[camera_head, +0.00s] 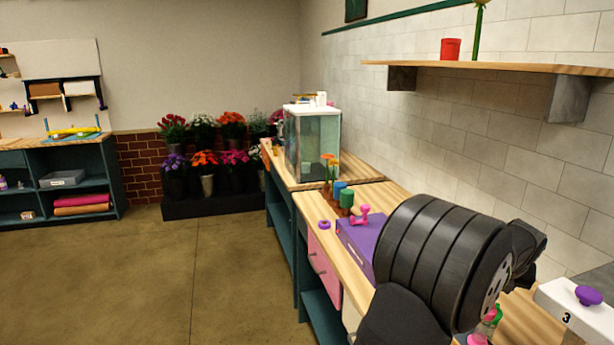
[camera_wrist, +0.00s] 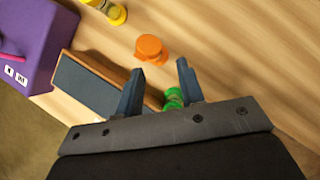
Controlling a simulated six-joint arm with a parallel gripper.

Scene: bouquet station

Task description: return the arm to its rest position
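My gripper (camera_wrist: 160,68) shows in the wrist view with its two dark fingers apart above the wooden counter (camera_wrist: 215,60). No thing is held between the fingertips. An orange round piece (camera_wrist: 150,48) lies on the counter just beyond the fingertips. A green piece (camera_wrist: 174,98) shows low by the right finger, partly hidden; I cannot tell how far below the finger it is. In the head view my black arm fills the lower right over the counter (camera_head: 325,210), and the gripper itself is hidden.
A dark framed board (camera_wrist: 88,84) lies left of the fingers, with a purple box (camera_wrist: 40,42) and a yellow piece (camera_wrist: 110,10) beyond. The head view shows a glass cabinet (camera_head: 312,145), a wall shelf (camera_head: 490,67) and a white box marked 3 (camera_head: 580,312).

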